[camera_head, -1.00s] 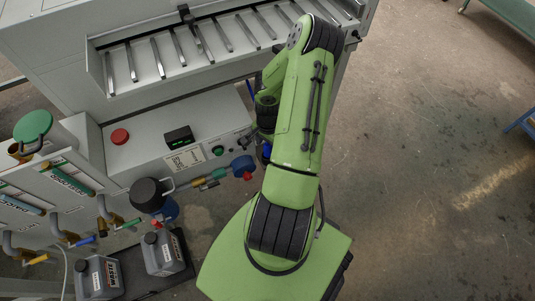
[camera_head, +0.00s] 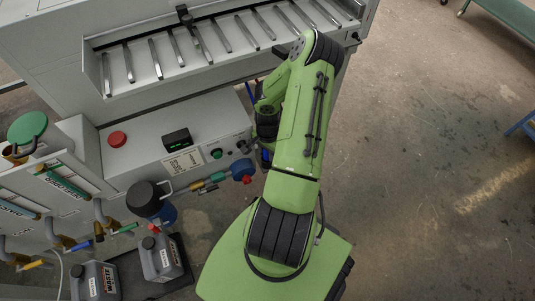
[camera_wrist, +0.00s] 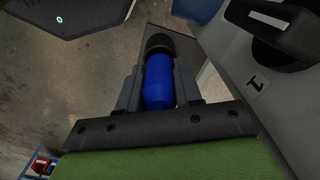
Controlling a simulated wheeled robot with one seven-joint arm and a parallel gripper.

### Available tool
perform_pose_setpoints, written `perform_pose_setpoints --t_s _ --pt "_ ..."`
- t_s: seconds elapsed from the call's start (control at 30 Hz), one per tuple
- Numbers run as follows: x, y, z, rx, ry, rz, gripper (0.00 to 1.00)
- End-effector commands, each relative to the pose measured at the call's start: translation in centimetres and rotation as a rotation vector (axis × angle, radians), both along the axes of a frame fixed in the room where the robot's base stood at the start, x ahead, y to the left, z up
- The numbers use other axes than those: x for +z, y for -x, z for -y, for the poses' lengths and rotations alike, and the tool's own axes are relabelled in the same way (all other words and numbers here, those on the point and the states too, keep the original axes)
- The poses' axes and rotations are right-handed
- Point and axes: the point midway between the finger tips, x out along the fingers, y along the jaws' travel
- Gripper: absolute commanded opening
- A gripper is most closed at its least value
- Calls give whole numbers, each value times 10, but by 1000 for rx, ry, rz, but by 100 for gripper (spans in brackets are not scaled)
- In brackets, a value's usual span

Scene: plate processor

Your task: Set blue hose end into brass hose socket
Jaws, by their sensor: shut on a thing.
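My gripper (camera_wrist: 160,84) is shut on the blue hose end (camera_wrist: 159,86) in the wrist view. The hose end is a blue cylinder between the two dark fingers, with a dark rounded part beyond it. In the head view my arm hides most of the gripper; a bit of blue (camera_head: 265,156) shows at the arm's left edge, beside the grey machine's front corner. I cannot make out the brass hose socket for sure in either view. The held hose end stands apart from the machine panel (camera_wrist: 225,50) in the wrist view.
The grey machine's control shelf has a red button (camera_head: 117,139) and a small display (camera_head: 177,140). A pipe run with a blue valve (camera_head: 241,168) lies along its front. Grey canisters (camera_head: 162,259) stand lower left. The floor right of my arm is clear.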

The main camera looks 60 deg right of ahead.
Motion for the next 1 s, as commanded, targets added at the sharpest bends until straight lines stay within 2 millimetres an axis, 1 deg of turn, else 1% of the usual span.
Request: perform_pose_setpoints --t_s 0.07,0.17,0.3,0.43,1.0 --pt "2 0 0 0 1 0 0" --pt "18 0 1 1 3 1 0" --pt "57 -1 1 2 5 2 0" --pt "86 0 1 0 4 0 0" --pt "154 0 0 0 1 -1 0"
